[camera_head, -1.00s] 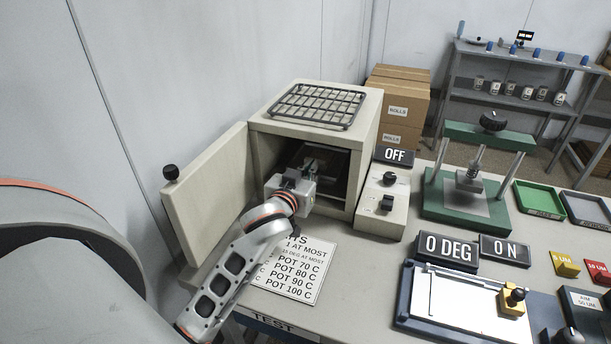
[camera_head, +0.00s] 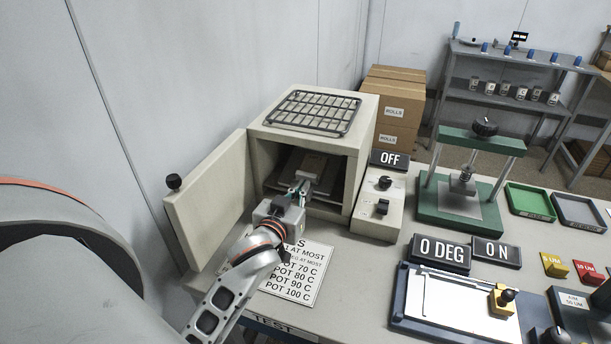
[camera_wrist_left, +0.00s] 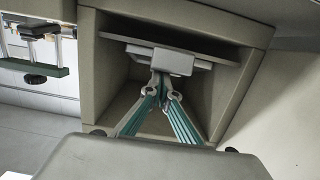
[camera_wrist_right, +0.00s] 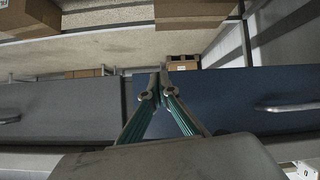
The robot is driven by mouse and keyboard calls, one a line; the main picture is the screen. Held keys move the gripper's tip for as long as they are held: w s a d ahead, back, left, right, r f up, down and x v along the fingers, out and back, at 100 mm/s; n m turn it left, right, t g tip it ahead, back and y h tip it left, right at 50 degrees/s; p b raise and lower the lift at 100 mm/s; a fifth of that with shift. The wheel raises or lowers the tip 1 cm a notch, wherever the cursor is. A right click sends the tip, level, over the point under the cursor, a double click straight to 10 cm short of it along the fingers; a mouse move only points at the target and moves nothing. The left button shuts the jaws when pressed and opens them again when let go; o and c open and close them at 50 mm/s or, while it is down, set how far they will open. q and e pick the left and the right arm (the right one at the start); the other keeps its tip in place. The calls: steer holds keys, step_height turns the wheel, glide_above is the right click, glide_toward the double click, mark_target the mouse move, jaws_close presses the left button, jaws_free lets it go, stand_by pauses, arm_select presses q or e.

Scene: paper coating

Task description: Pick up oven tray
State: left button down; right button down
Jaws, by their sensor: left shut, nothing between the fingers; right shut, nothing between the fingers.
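An open-fronted oven (camera_head: 262,138) stands on the bench with its door (camera_head: 207,198) swung out to the left. Inside is a flat grey tray (camera_wrist_left: 115,39) with a pale block-shaped handle (camera_wrist_left: 160,60) at its front edge; the tray also shows in the head view (camera_head: 290,166). My left gripper (camera_head: 302,187) is at the oven mouth, its fingers shut and empty. In the left wrist view its fingertips (camera_wrist_left: 160,82) lie just in front of the handle; I cannot tell whether they touch. My right gripper (camera_wrist_right: 158,82) is shut and empty, outside the head view.
A dark wire rack (camera_head: 313,110) lies on the oven top. A control box (camera_head: 378,210) stands close to the oven's right side, beside a green press (camera_head: 440,206). A printed sheet (camera_head: 303,272) lies in front.

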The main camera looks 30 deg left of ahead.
arm_select(q)
steer(key=shift+s+f, duration=0.2)
steer(key=shift+f, duration=0.25)
